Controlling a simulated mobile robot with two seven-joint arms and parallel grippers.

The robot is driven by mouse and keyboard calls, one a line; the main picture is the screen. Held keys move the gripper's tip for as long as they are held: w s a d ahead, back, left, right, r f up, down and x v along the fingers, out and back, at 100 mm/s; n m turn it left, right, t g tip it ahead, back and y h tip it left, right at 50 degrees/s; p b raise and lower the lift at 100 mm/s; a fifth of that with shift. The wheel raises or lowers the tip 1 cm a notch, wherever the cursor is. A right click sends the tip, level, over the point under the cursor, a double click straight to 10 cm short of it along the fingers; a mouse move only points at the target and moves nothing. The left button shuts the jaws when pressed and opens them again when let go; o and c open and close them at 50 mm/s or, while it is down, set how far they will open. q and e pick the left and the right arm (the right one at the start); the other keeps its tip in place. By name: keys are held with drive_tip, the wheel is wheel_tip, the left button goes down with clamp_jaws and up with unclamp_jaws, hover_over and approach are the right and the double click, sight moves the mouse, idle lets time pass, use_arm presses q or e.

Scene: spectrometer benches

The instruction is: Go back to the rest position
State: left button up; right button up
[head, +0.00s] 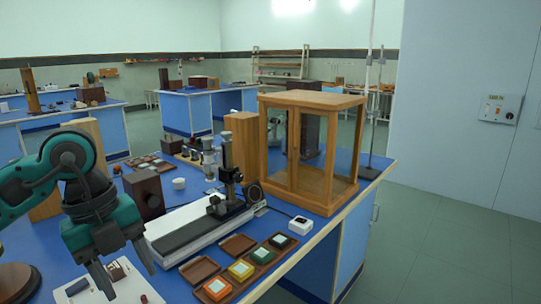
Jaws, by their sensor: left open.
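My left gripper (122,274) is at the lower left of the head view, with its arm coming in from the left. It is teal and dark grey, its fingers point down, and they are spread apart. My right gripper is not in the view.
A wood-framed glass case (312,104) stands at the bench's right. A white-based optical instrument (205,222) lies mid-bench. Open floor (440,240) lies right of the bench.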

use_arm(q)
drive_tip(key=s+d+f+m+h, duration=0.1)
drive_tip(key=d+f+m+h, duration=0.15)
drive_tip(key=d+h, duration=0.45)
drive_tip(key=s+d+r+h, duration=0.3)
drive_tip(key=d+r+h, duration=0.65)
drive_tip(key=d, duration=0.45)
drive_tip(key=w+a+r+n+t+h, duration=0.3)
drive_tip(key=w+a+r+n+t, duration=0.15)
drive_tip(key=n+t, duration=0.5)
drive_tip(key=w+a+f+n+t+y, duration=0.4)
drive_tip(key=a+f+n+t+y, duration=0.5)
drive_tip(key=a+f+n+y, duration=0.7)
drive_tip(key=s+f+n+g+y, duration=0.3)
drive_tip(key=s+f+g+y, duration=0.3)
drive_tip(key=s+f+g, duration=0.9)
drive_tip(key=s+f, duration=0.4)
drive_tip(key=s, duration=0.3)
drive_tip(key=w+d+f+m+t+h, duration=0.1)
drive_tip(key=w+d+f+t+h, duration=0.1)
drive_tip(key=w+f+t, duration=0.5)
drive_tip(key=shift+w+d+f+p, duration=0.2)
drive_tip(key=shift+d+f+p, duration=0.15)
drive_tip(key=shift+d+p, duration=0.1)
